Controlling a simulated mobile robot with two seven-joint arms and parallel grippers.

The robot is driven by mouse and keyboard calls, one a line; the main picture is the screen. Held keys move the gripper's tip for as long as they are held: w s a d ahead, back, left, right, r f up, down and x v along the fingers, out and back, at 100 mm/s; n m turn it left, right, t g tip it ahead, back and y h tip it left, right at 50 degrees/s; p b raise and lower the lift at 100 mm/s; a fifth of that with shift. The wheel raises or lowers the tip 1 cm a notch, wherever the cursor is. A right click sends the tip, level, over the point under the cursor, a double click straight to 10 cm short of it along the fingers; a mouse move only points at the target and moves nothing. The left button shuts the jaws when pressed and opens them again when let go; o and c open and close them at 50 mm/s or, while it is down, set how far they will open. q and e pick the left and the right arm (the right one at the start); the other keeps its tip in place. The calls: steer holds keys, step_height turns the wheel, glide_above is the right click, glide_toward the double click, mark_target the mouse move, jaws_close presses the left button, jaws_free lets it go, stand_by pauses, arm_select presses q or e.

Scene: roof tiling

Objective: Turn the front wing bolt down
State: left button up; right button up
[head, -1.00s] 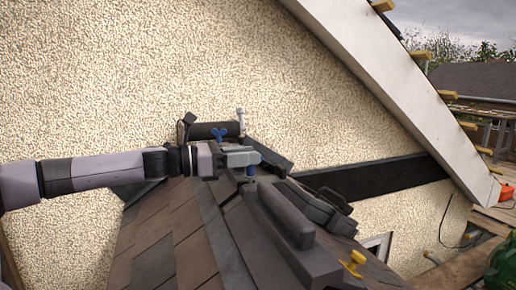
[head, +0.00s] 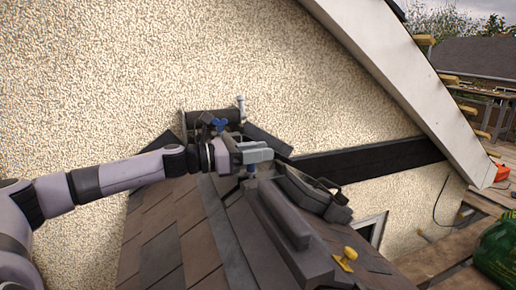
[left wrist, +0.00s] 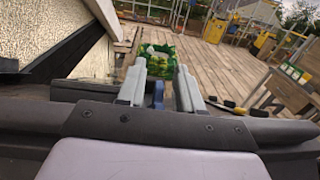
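My left gripper (head: 262,153) is over the ridge of the small tiled roof, and its arm comes in from the left. In the left wrist view, its two grey fingers (left wrist: 160,88) stand apart, with a narrow blue part (left wrist: 158,96) between them and gaps on both sides. In the head view, a blue bolt part (head: 251,168) shows just below the fingers; its top is hidden by them. Another blue wing bolt (head: 219,124) stands farther back, behind my wrist. A yellow wing bolt (head: 345,258) is at the lower right. My right gripper is not in view.
Dark ridge pieces (head: 290,222) run along the roof top, with a black clamp-like part (head: 318,195) beside them. A pebbled wall (head: 120,80) rises behind. A white sloping board (head: 400,80) is at upper right. A green bag (head: 497,252) lies on the wooden deck.

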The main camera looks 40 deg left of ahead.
arm_select(q)
jaws_close()
steer(key=shift+m+h, duration=0.3)
steer(key=shift+h, duration=0.1)
steer(key=shift+r+m+g+h+p, duration=0.1)
steer(key=shift+m+g+h+p, duration=0.2)
steer(key=shift+m+g+h, duration=0.3)
steer(key=m+g+h, duration=0.2)
steer(key=shift+s+d+g+h, duration=0.1)
steer(key=shift+d+g+h, duration=0.05)
steer(key=shift+g+h, duration=0.15)
steer(key=m+g+h, duration=0.1)
steer(key=m+g+h+b, duration=0.1)
steer(key=g, duration=0.1)
steer(key=m+g+h+b, duration=0.1)
steer(key=shift+s+d+m+g, duration=0.15)
steer(key=shift+s+m+g, duration=0.15)
steer(key=shift+g, duration=0.1)
steer(key=shift+s+r+m+g+h+b, duration=0.15)
steer(key=shift+m+g+h+b, duration=0.45)
steer(key=shift+m+g+b, duration=1.2)
steer(key=shift+s+g, duration=0.1)
steer(key=shift+g, duration=0.7)
